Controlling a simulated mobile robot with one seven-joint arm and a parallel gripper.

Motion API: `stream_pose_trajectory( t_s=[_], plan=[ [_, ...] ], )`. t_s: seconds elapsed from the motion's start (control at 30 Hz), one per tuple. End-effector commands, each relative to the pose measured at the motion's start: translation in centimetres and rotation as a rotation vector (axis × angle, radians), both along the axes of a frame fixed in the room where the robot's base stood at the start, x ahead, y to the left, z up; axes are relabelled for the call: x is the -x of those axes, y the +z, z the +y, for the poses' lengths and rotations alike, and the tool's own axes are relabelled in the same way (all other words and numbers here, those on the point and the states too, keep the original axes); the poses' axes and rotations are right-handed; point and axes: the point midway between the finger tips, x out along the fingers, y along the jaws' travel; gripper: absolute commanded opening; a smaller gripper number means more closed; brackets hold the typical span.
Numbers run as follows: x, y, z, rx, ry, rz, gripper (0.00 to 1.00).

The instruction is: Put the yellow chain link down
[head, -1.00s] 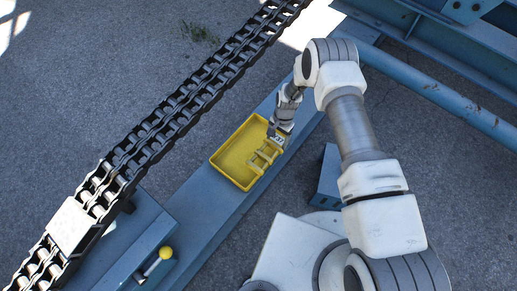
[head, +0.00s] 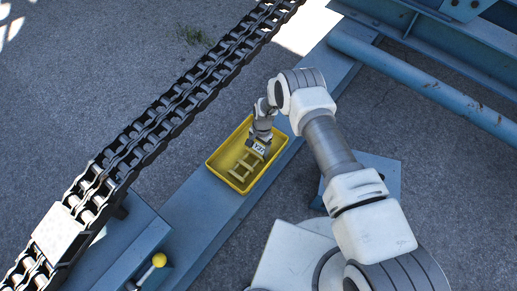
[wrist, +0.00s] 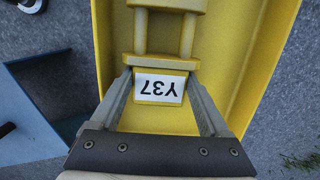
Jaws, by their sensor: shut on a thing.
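The yellow chain link (head: 247,164) is a ladder-like piece with a white label reading Y37, also seen in the wrist view (wrist: 160,60). My gripper (head: 259,147) is shut on its labelled end; in the wrist view the two fingers (wrist: 162,90) lie on either side of the label block. The link is inside the outline of the yellow tray (head: 219,166), whose wall also shows in the wrist view (wrist: 268,60). I cannot tell whether the link touches the tray floor.
The tray sits on a blue beam (head: 200,215). A dark double-strand chain (head: 165,117) runs diagonally on the left, with a pale plate (head: 59,233) on it. A yellow-knobbed lever (head: 158,260) stands at lower left. A blue rail (head: 430,87) crosses the upper right.

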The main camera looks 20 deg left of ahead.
Motion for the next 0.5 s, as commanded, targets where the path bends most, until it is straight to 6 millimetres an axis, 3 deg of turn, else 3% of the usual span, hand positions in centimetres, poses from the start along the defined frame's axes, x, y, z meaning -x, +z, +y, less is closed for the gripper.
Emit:
stream_pose_trajectory(
  t_s=[0.17,0.2,0.3,0.5],
  plan=[
    [-0.02,-0.39,0.02,0.000,0.000,0.000,0.00],
    [0.02,-0.42,-0.03,0.000,0.000,0.000,0.81],
    [0.02,-0.31,-0.02,0.000,0.000,0.000,0.99],
    [0.03,-0.30,-0.03,0.001,0.000,0.001,1.00]
  ],
)
